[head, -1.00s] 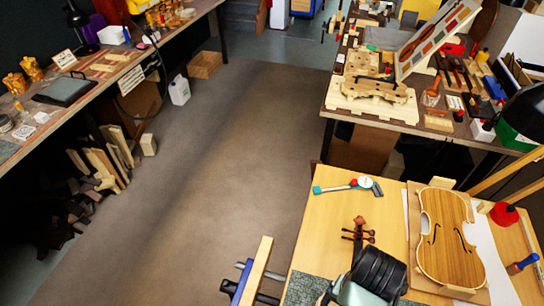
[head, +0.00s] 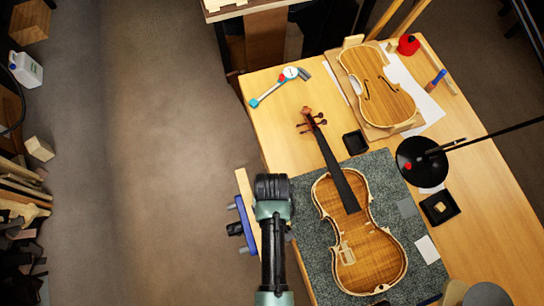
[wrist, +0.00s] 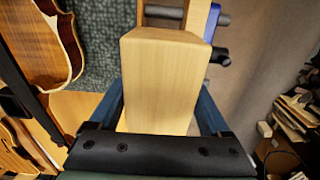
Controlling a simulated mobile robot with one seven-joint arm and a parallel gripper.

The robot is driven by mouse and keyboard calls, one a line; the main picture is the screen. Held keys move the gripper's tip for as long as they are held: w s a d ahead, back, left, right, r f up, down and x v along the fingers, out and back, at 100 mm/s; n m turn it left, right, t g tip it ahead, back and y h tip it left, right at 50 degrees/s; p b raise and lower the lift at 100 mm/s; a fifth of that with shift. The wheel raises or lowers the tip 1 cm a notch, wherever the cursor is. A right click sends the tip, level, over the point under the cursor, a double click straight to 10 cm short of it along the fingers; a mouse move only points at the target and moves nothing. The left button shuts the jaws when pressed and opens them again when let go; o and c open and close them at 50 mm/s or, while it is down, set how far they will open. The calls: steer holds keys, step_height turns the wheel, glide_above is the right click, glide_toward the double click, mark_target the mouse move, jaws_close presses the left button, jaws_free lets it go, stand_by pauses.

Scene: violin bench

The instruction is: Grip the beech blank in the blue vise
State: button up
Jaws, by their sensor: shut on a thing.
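The beech blank (wrist: 165,75) is a pale block that fills the middle of the wrist view. My gripper (wrist: 162,102) is shut on it, with one blue finger along each side. In the head view my gripper (head: 272,188) is over the bench's left edge and hides the blank. The blue vise (head: 245,220) is on that edge, just left of my gripper, with a pale wooden bar (head: 245,190) along it. In the wrist view the vise (wrist: 212,20) shows behind the blank at upper right. I cannot tell whether the blank is between the jaws.
A violin (head: 365,255) lies on a grey mat (head: 305,255) right of my gripper. A violin plate (head: 380,90), a black lamp (head: 422,160) and small black trays (head: 440,207) are on the bench. The floor (head: 150,150) left of the vise is clear.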

steer(key=shift+a+r+p, duration=0.1)
steer(key=shift+r+p, duration=0.1)
steer(key=shift+p, duration=0.1)
step_height(320, 180, down, 6)
steer(key=b, duration=0.4)
steer(key=shift+w, duration=0.1)
steer(key=shift+b, duration=0.3)
steer(key=shift+p, duration=0.6)
stand_by(1.1)
steer(key=shift+f+b, duration=0.55)
steer(key=shift+f, duration=0.1)
steer(key=shift+r+p, duration=0.2)
steer(key=shift+p, duration=0.1)
steer(key=shift+r, duration=0.2)
steer(key=shift+p, duration=0.7)
stand_by(1.4)
